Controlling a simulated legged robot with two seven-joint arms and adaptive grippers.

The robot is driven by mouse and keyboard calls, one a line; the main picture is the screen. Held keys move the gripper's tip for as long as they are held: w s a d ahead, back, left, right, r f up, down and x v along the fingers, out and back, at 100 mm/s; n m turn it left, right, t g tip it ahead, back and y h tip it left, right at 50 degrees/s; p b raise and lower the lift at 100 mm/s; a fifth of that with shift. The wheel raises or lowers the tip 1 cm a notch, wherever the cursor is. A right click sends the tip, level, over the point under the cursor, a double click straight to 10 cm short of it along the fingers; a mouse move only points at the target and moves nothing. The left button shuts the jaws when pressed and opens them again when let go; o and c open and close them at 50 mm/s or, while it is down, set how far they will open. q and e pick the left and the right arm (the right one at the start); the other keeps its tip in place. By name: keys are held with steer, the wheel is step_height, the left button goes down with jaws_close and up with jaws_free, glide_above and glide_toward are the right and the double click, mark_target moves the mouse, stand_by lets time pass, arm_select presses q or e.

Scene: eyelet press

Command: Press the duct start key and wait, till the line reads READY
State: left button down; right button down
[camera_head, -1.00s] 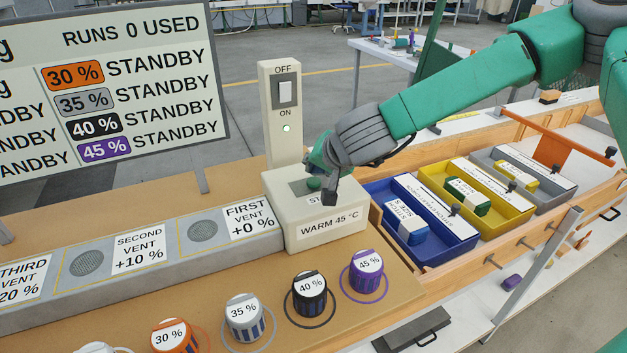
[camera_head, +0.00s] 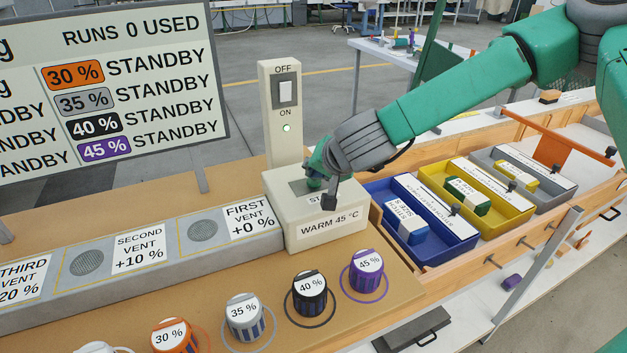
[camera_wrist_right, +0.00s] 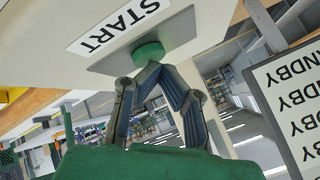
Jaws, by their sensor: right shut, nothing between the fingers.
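The start key is a green round button on a grey plate, on top of the cream box (camera_head: 325,228) marked WARM 45 °C. In the right wrist view the green key (camera_wrist_right: 149,53) sits beside the START label (camera_wrist_right: 120,27). My right gripper (camera_head: 318,186) is shut and empty, its fingertips (camera_wrist_right: 152,68) at the key, seemingly touching it; whether the key is pushed down I cannot tell. The line board (camera_head: 110,85) reads RUNS 0 USED, and the 30, 35, 40 and 45 % rows read STANDBY. My left gripper is not in view.
The grey vent duct (camera_head: 150,240) runs left. Several capped pots, such as the 45 % one (camera_head: 366,271), stand in front. Blue (camera_head: 448,254) and yellow (camera_head: 512,221) bins are at right.

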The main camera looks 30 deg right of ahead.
steer(key=shift+f, duration=0.3)
stand_by(0.5)
steer(key=shift+r+p, duration=0.9)
steer(key=shift+p, duration=0.1)
step_height(320, 180, up, 5)
steer(key=p, duration=0.5)
steer(key=shift+r, duration=0.1)
stand_by(0.4)
